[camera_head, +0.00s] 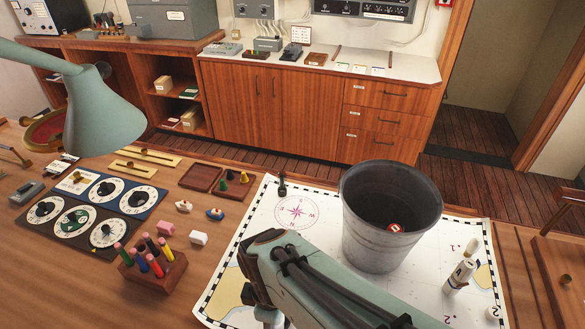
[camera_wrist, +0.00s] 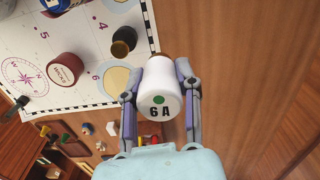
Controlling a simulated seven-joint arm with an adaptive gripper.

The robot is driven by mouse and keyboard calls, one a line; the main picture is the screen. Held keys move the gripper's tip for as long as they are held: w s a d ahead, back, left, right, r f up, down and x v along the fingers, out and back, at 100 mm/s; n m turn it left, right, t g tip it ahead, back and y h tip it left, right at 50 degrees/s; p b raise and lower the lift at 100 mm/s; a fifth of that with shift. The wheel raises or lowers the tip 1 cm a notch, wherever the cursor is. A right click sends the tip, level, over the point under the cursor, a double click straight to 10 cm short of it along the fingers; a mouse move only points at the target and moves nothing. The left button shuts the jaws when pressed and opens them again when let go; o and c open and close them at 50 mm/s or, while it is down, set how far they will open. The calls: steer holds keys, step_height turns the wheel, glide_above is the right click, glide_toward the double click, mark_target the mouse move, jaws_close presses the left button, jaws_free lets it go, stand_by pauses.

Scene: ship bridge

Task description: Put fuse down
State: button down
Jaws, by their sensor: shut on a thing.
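The fuse (camera_wrist: 160,100) is a white cylinder with a green dot and "6 A" on its end. In the wrist view it sits between both fingers of my gripper (camera_wrist: 160,82), which is shut on it. Bare brown tabletop (camera_wrist: 245,70) shows behind and to the right of it. The height of the fuse above the table is hard to tell. In the head view my arm (camera_head: 325,285) reaches in from the bottom over the chart, and the fuse is not clearly visible there.
A pen block (camera_head: 153,275) and dial panel (camera_head: 95,205) lie left.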

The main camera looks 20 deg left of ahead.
steer(key=s+n, duration=0.1)
steer(key=s, duration=0.1)
glide_above(242, 309)
steer(key=f, duration=1.4)
steer(key=shift+s+d+f, duration=0.2)
steer(key=shift+f, duration=0.1)
steer(key=shift+w+a+f, duration=0.15)
steer(key=shift+f, duration=1.6)
steer(key=c, duration=0.8)
jaws_free()
steer(key=shift+f, duration=0.15)
steer(key=shift+o, duration=0.2)
